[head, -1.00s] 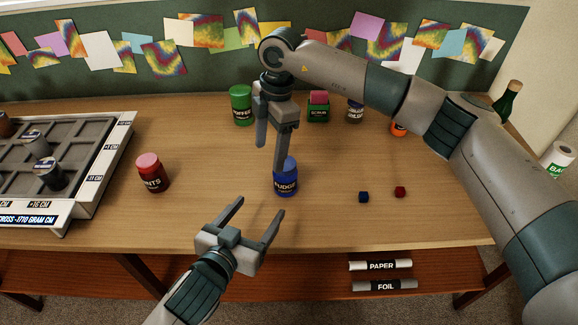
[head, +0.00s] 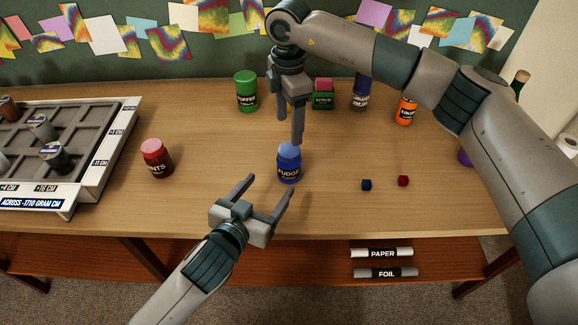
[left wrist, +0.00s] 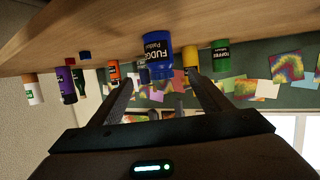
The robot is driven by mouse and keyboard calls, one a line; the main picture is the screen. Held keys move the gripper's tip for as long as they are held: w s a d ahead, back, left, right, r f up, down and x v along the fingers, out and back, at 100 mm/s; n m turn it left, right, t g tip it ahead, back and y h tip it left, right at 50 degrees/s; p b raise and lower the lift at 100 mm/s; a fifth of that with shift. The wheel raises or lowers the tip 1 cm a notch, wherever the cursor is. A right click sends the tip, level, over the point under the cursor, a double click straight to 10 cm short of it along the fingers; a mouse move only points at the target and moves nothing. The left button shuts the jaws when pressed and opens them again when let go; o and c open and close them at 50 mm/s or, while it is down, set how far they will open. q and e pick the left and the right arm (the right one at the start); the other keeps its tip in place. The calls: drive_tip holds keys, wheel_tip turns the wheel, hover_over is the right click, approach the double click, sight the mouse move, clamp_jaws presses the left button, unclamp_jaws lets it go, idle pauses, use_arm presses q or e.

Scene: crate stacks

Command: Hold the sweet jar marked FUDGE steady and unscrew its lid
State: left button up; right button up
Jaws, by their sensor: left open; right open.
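The FUDGE jar (head: 288,174) is blue with a lighter blue lid (head: 289,151). It stands upright on the table and also shows in the left wrist view (left wrist: 157,66), ahead of the fingers. My left gripper (head: 271,185) is open and empty, low at the front left of the jar, its fingers pointing towards it. The jar does not look gripped. My right gripper (head: 290,131) is open and points down, its fingertips just above or behind the lid; I cannot tell the exact gap.
A red jar (head: 157,162) stands left of the FUDGE jar, beside a compartment tray (head: 118,150). A green TOFFEE jar (head: 246,93), a SCRUB box (head: 323,99) and an orange jar (head: 404,112) stand behind. A blue cube (head: 366,185) and a red cube (head: 403,181) lie right.

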sight(286, 165)
use_arm(q)
drive_tip(key=x, duration=1.4)
drive_tip(key=shift+w+f, duration=0.1)
drive_tip(key=shift+w, duration=0.1)
clamp_jaws()
use_arm(e)
drive_tip(key=shift+m, duration=2.2)
drive_tip(key=shift+f, duration=0.1)
drive_tip(key=shift+f, duration=3.9)
drive_tip(key=c, duration=1.1)
